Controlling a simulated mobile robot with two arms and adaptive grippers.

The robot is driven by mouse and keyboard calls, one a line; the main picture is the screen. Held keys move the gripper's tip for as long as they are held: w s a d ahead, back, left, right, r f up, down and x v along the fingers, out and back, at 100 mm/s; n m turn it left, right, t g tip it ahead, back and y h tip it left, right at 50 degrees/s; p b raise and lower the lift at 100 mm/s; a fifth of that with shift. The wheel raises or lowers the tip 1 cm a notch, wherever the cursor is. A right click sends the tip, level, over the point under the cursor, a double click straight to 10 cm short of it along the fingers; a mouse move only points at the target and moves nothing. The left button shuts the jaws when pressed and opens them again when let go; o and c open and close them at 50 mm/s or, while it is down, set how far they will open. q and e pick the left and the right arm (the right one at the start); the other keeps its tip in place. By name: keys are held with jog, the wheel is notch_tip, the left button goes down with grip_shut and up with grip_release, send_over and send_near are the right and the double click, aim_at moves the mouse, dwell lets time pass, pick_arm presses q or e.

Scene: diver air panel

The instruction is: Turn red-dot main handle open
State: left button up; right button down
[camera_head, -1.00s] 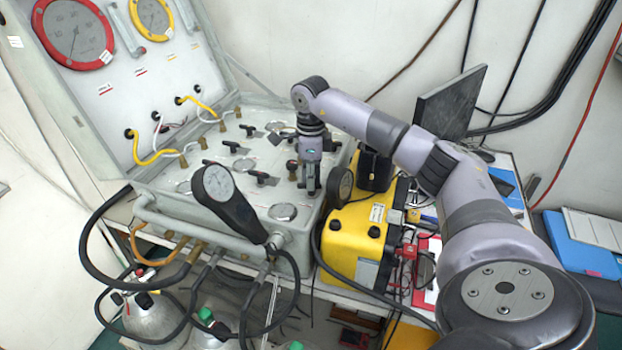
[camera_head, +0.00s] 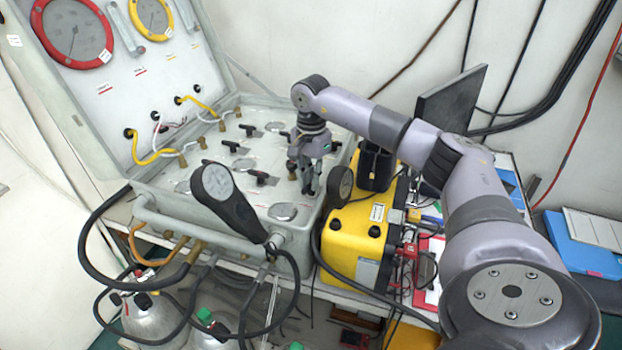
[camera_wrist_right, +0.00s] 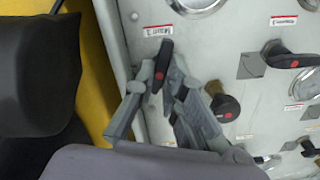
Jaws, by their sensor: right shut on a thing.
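The air panel (camera_head: 235,205) is a grey case with gauges, valves and black handles. In the right wrist view, a black handle (camera_wrist_right: 162,58) with a small red dot stands near the panel's edge, below a small red-and-white label (camera_wrist_right: 157,31). My right gripper (camera_wrist_right: 160,84) has one grey finger on each side of this handle and is shut on it. In the head view my right gripper (camera_head: 307,182) points down at the panel's right side, and the handle between its fingers is hard to make out. My left gripper is not in view.
Beside the gripped handle are a black round knob (camera_wrist_right: 226,107) on a brass stem and another black handle (camera_wrist_right: 290,55), both with red dots. A yellow case (camera_head: 352,240) and a round black gauge (camera_head: 340,185) stand close to the right of my gripper.

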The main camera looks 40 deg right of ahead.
jog(key=shift+r+n, duration=0.1)
jog(key=shift+n, duration=1.4)
jog(key=c, duration=1.7)
grip_release()
jog(key=shift+o, duration=0.2)
notch_tip(320, 180, up, 12)
